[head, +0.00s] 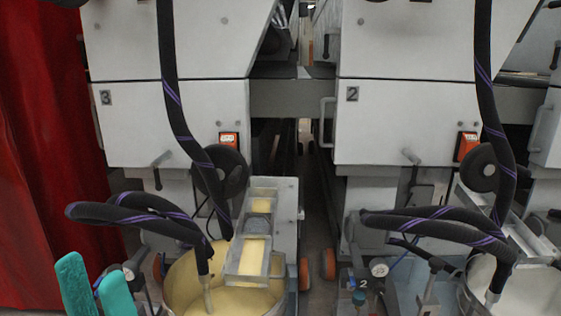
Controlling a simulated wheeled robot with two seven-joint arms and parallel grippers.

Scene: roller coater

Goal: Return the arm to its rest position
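My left gripper (94,281) shows at the bottom left corner as two teal fingers. They stand apart with nothing seen between them, so it is open. It is in front of and left of a round pot of cream-coloured liquid (225,300) and does not appear to hold anything. The rest of the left arm is out of the picture. My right gripper and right arm are not in view.
Coater units number 3 (170,120) and number 2 (410,120) stand ahead, with a narrow gap between. Dark hoses (170,90) hang into the pots. A second pot (520,295) is at lower right. A red curtain (45,150) is at left.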

